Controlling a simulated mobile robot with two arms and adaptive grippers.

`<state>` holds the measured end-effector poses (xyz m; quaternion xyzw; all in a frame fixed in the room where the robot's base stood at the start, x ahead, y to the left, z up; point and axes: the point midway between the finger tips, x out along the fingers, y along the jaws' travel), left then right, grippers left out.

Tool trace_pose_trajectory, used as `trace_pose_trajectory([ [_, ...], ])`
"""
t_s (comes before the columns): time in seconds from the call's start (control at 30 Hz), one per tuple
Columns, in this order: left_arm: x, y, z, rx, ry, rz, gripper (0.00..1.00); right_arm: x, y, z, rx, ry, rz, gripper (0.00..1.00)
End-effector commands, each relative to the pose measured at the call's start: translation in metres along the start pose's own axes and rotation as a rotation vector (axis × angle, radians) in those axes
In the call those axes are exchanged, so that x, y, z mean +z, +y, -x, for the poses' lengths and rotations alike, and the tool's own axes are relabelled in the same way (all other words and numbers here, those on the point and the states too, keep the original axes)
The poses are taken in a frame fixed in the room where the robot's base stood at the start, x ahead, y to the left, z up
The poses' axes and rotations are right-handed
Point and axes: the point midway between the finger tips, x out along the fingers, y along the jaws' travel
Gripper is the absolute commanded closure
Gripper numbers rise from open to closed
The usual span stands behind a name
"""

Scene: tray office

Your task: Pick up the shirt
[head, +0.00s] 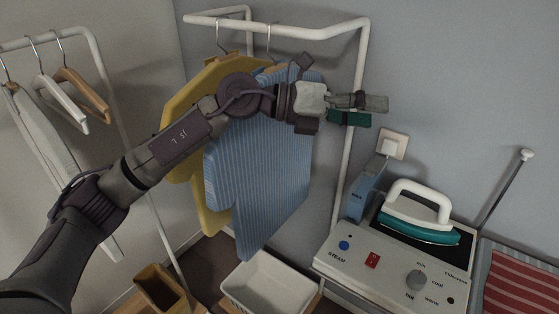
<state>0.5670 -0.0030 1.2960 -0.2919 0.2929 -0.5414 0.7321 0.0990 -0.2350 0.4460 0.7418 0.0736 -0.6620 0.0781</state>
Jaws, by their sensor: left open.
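A blue striped shirt (265,180) hangs from a white rail in the head view. A yellow garment (185,140) hangs just behind it to the left. My left gripper (372,110) is at the upper right of the blue shirt, with its fingers pointing right, past the shirt's edge. It is open, and I see nothing held between its fingers. My left arm crosses in front of the shirt's upper part and hides its collar and some of its hanger. My right gripper is not in view.
The white rail (290,30) frames the hanging clothes. A steam station (395,262) with a teal and white iron (420,215) stands at the right. A white bin (268,285) and a brown box (160,288) are below. Several hangers hang at the left.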

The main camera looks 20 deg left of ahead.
Motion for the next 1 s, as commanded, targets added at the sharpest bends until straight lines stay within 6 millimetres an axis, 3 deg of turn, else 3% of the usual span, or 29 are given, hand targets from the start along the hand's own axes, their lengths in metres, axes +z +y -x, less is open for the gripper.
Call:
trace_pose_trajectory([
  [0.13,0.036,0.021,0.058,0.394,0.172,-0.237,0.38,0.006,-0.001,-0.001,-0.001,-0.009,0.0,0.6],
  [0.33,0.09,0.034,0.169,0.876,0.25,-0.316,0.38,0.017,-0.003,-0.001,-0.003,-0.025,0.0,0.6],
  [0.4,0.101,0.031,0.197,0.979,0.251,-0.31,0.38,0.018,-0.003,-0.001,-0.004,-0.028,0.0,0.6],
  [0.5,0.108,0.029,0.22,1.061,0.251,-0.3,0.38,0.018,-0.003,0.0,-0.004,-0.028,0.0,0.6],
  [0.63,0.11,0.038,0.221,1.085,0.255,-0.293,0.38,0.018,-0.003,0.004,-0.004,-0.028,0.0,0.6],
  [1.0,0.106,0.096,0.19,1.08,0.254,-0.295,0.38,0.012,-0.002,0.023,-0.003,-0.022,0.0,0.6],
])
